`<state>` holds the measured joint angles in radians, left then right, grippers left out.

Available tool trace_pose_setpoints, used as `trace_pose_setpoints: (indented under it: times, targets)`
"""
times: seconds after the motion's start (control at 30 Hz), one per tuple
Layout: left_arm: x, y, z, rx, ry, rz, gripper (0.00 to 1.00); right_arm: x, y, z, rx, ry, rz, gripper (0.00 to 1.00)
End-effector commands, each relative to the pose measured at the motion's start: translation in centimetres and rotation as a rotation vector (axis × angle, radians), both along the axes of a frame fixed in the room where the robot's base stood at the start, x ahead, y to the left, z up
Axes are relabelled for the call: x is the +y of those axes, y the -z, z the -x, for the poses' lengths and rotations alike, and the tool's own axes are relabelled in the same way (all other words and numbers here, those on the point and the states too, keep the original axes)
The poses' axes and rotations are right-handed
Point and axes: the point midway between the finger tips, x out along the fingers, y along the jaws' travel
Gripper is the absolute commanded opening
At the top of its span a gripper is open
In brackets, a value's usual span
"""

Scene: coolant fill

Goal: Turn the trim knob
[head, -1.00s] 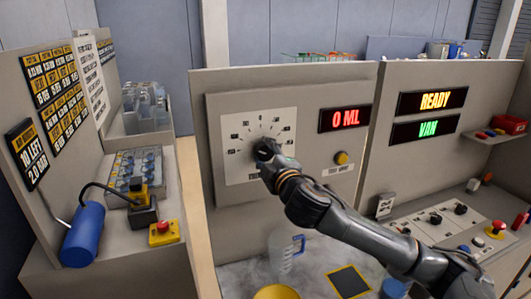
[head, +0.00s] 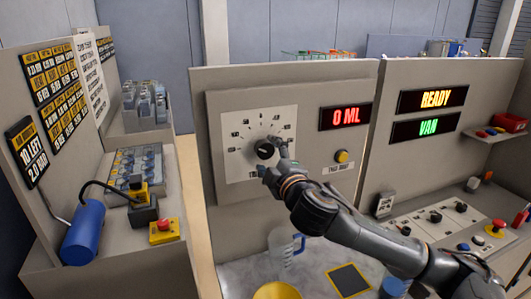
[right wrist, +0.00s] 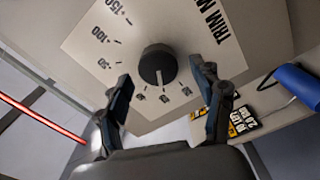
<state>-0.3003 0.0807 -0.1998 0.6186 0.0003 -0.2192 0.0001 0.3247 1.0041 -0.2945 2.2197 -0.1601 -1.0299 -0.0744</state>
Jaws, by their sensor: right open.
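The black trim knob (head: 265,150) sits at the middle of a white dial plate (head: 237,170) on the upright panel. In the right wrist view the knob (right wrist: 157,65) shows a pale pointer line on its face, with printed marks around it. My right gripper (head: 273,160) is open in front of the dial, just beside the knob in the head view. In the right wrist view its two fingers (right wrist: 162,82) are spread wide with the knob beyond and between them, and nothing is held. My left gripper is not in view.
A red display (head: 345,117) reads 0 ML, with a yellow button (head: 341,157) below it. Displays at right read READY (head: 435,99) and VAN (head: 428,129). A clear jug (head: 284,247) and a yellow bowl (head: 277,291) stand below the panel.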

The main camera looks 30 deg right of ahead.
Motion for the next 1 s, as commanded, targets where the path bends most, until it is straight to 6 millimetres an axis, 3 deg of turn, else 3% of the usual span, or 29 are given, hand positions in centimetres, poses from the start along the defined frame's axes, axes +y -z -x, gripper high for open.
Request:
trace_pose_setpoints:
  times: [0.13,0.33,1.0]
  targets:
    - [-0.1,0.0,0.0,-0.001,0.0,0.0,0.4,0.6,0.1,2.5,0.003,-0.002,0.0,0.67]
    - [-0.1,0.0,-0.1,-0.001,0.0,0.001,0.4,1.1,0.1,4.5,0.001,0.0,0.001,0.67]
    - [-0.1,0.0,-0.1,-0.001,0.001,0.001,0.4,1.3,0.5,4.9,0.01,0.002,-0.012,0.67]
